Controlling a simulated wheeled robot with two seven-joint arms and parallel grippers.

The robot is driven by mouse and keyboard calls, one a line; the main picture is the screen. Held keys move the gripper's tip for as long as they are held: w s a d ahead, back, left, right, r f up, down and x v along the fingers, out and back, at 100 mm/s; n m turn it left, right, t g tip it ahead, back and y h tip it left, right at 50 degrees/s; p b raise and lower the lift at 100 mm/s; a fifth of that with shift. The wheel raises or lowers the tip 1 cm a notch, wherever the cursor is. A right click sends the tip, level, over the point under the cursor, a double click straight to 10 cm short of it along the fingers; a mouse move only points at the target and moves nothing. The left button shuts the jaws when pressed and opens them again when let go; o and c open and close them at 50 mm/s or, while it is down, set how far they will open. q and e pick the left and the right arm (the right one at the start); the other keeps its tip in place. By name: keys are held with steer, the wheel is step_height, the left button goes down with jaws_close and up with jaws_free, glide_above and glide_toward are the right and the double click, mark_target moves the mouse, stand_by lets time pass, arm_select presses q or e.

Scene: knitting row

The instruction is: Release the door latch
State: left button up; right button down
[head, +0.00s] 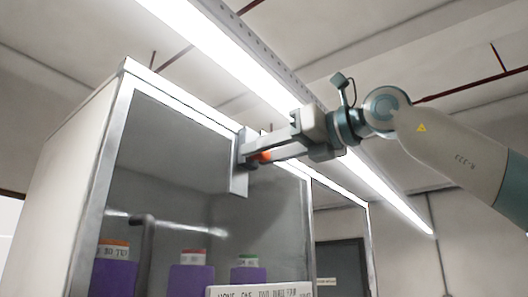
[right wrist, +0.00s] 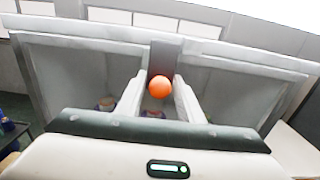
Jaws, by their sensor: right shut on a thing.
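The door latch (head: 239,178) is a grey metal plate at the top of a glass-fronted cabinet, where the two doors meet. It has a round orange knob (head: 262,156). My right gripper (head: 268,150) reaches in from the right and is shut on the knob. In the right wrist view the orange knob (right wrist: 160,87) sits between my two pale fingers (right wrist: 160,95), with the grey latch plate (right wrist: 165,57) behind it. The fingers partly hide the knob in the head view. My left gripper is not in view.
The cabinet (head: 75,170) has a pale side and metal-framed glass doors (head: 175,165). Purple items (head: 190,280) with coloured tops stand behind the glass. A dark upright handle (head: 145,255) and a white label sign (head: 260,291) show low down. A bright ceiling light (head: 225,50) runs above.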

step_height(320, 180, down, 4)
steer(key=b, duration=0.3)
steer(key=shift+r, duration=0.2)
steer(key=shift+a+f, duration=0.1)
steer(key=shift+f, duration=0.05)
steer(key=c, duration=1.5)
jaws_free()
steer(key=shift+f, duration=0.1)
steer(key=shift+b, duration=0.3)
steer(key=b+v, duration=0.6)
steer(key=v, duration=1.1)
steer(key=shift+s+d, duration=0.1)
steer(key=shift+d, duration=0.15)
